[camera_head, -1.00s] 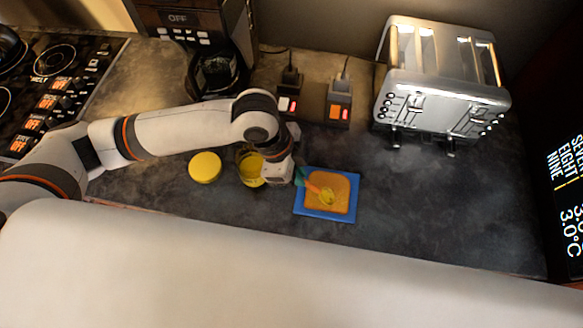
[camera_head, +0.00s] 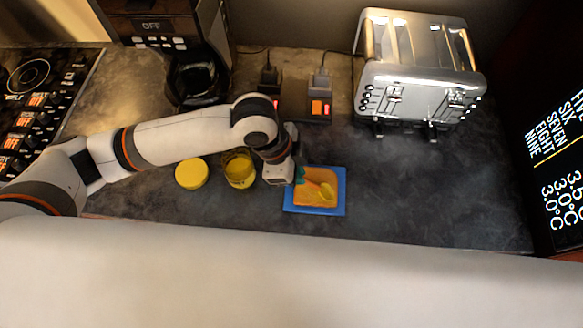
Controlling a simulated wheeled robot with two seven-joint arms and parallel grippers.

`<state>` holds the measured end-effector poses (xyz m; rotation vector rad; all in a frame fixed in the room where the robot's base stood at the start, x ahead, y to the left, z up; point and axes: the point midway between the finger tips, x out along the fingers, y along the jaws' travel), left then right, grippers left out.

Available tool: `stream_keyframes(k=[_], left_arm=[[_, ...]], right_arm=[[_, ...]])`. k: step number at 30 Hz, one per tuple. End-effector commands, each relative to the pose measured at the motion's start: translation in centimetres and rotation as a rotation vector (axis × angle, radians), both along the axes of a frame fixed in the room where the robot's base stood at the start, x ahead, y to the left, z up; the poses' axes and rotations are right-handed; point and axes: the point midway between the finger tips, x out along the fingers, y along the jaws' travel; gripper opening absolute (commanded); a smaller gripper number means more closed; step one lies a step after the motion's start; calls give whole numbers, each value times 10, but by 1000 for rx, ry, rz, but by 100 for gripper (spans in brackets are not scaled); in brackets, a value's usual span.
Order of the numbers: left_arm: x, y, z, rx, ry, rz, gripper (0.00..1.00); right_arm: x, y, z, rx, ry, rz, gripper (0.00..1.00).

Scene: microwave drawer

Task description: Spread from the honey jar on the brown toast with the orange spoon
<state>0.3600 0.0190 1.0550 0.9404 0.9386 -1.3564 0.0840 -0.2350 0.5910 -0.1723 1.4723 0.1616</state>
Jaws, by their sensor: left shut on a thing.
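The brown toast (camera_head: 302,199) lies on a blue board (camera_head: 331,211) on the dark counter. My left gripper (camera_head: 296,176) is at the toast's upper left, seen from above, its fingers partly hidden by its own body. It is shut on the orange spoon (camera_head: 312,184), which slants down to the right over the toast. The spoon's bowl (camera_head: 326,192) looks yellow; I cannot tell whether it touches the toast. The honey jar (camera_head: 239,170) stands open left of the gripper, with yellow content. My right gripper is not in view.
A yellow lid (camera_head: 191,173) lies left of the jar. A silver toaster (camera_head: 418,75) stands at the back right, a coffee maker (camera_head: 180,50) at the back left. Plugs (camera_head: 318,95) stand behind the jar. Counter right of the board is clear.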

Motion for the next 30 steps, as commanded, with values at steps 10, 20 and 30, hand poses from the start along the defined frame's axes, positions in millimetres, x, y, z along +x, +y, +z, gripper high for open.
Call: stream_keyframes(k=[10, 20, 30], left_arm=[[-1, 2, -1, 2, 3, 0, 0], [0, 18, 0, 4, 3, 2, 0], [-1, 29, 1, 2, 2, 0, 0]], right_arm=[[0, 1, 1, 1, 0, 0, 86], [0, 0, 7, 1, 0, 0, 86], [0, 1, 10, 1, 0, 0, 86]])
